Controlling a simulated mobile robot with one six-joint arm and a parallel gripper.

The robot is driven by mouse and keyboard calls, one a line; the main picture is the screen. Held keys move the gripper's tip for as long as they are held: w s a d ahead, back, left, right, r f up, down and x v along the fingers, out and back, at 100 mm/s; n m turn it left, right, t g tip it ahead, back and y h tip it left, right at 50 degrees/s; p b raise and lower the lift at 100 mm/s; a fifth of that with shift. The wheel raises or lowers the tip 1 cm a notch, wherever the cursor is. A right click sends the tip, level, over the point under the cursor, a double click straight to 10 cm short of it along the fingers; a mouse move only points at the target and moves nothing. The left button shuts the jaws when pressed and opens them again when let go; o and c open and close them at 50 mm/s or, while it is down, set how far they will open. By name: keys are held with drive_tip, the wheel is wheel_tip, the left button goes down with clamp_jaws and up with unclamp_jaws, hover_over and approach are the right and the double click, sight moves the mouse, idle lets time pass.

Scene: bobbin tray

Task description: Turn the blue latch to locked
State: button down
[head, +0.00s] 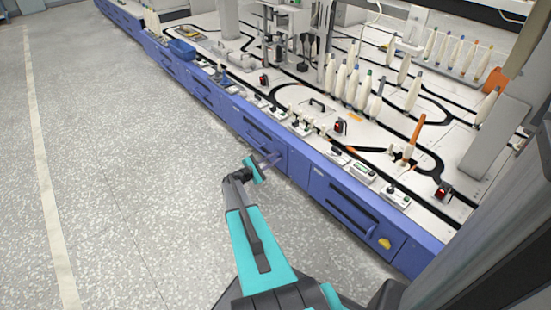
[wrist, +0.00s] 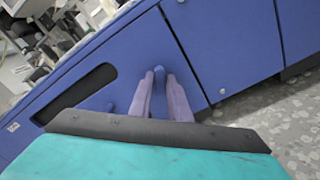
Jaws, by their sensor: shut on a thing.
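The blue latch (wrist: 158,76) shows in the wrist view as a small rounded blue piece on the blue cabinet front. My gripper (wrist: 159,85) has its two long pale purple-grey fingers closed around it, one on each side. Most of the latch is hidden between the fingers, so its exact angle cannot be told. In the head view my gripper (head: 271,160) reaches to the blue cabinet front at mid-height, and the latch is too small to make out there.
The cabinet front (head: 330,180) has dark recessed handle slots, one left of my fingers (wrist: 85,92). A panel seam runs just right of my fingers. Above is a white worktop (head: 300,105) with bobbins and devices. The grey speckled floor (head: 140,200) at left is clear.

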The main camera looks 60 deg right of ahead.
drive_tip(key=shift+s+f, duration=0.1)
drive_tip(key=shift+s, duration=0.35)
drive_tip(key=c, duration=1.8)
unclamp_jaws()
drive_tip(key=shift+o, duration=0.2)
drive_tip(key=shift+w, duration=0.2)
drive_tip(key=shift+w+a, duration=0.15)
drive_tip(key=p+v, duration=0.4)
drive_tip(key=v, duration=0.9)
drive_tip(key=shift+a, duration=0.2)
